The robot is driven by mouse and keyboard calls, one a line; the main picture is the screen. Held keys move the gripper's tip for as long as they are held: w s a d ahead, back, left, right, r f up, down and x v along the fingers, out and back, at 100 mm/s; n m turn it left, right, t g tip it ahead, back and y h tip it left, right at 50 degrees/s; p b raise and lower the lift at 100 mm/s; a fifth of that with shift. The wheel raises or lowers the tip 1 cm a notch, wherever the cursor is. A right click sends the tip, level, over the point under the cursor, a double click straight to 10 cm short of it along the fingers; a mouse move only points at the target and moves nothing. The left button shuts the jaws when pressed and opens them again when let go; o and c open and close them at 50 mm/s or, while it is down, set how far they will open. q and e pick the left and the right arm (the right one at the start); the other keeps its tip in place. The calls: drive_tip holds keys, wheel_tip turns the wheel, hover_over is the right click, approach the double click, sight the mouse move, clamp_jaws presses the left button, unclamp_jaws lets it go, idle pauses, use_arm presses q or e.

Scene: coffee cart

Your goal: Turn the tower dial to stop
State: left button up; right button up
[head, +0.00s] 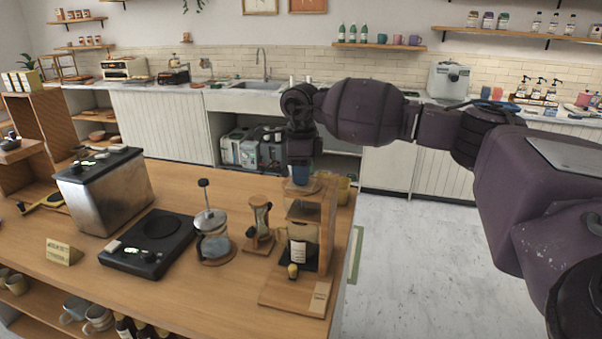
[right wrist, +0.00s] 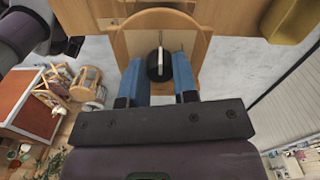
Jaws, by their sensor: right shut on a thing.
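The wooden tower (head: 325,225) stands at the right end of the wooden counter. My right gripper (head: 301,180) reaches down to its top with blue fingers. In the right wrist view, the black tower dial (right wrist: 158,66) with a pale stripe sits between the two blue fingertips of my right gripper (right wrist: 158,80). The gripper is shut on it. The stripe runs nearly straight up and down in that view. In the head view the dial is hidden by the fingers, and no stop mark can be read. My left gripper is not in view.
An hourglass timer (head: 261,222) and a glass French press (head: 212,240) stand close left of the tower. A black scale (head: 150,243) and a steel machine (head: 105,190) are further left. Open floor (head: 400,270) lies to the right of the counter.

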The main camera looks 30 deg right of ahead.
drive_tip(key=shift+r, duration=0.15)
idle(0.3)
drive_tip(key=o, duration=0.6)
drive_tip(key=shift+o, duration=1.7)
wheel_tip(320, 180, up, 11)
drive_tip(key=shift+b, duration=0.3)
drive_tip(key=shift+f, duration=0.2)
